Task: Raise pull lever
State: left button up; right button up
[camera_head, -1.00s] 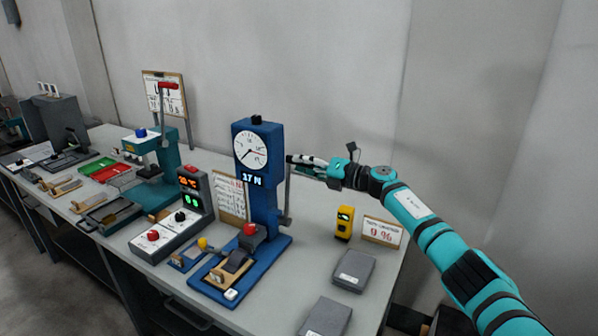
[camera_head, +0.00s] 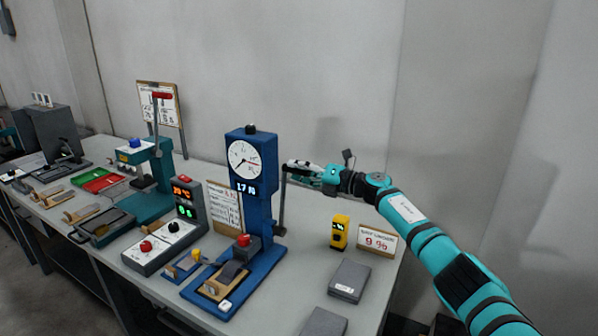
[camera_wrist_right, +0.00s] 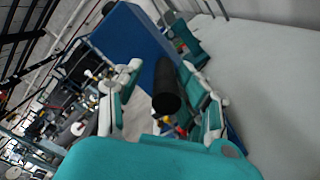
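The pull lever (camera_head: 283,205) is a grey bar on the right side of the blue tester (camera_head: 260,212), standing nearly upright. The tester has a round dial and a display reading about 17. My right gripper (camera_head: 289,168) is at the upper end of the lever. In the right wrist view, the lever's dark cylindrical grip (camera_wrist_right: 167,88) lies between the fingers of my right gripper (camera_wrist_right: 165,78). The fingers are spread, with a visible gap on the left side; contact on the right is unclear. My left gripper is not in view.
A yellow device (camera_head: 340,232), a sign reading 9 % (camera_head: 377,241) and a grey box (camera_head: 349,280) sit right of the tester. A grey control box (camera_head: 160,245) and a teal press (camera_head: 152,180) stand left. A wall is behind.

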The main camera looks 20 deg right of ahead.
jog(key=shift+w+d+f, duration=0.15)
jog(key=shift+d+f, duration=0.25)
jog(key=shift+d, duration=0.1)
jog(key=shift+s+d, duration=0.2)
jog(key=shift+s, duration=0.25)
jog(key=v, duration=1.1)
jog(key=shift+d, duration=0.2)
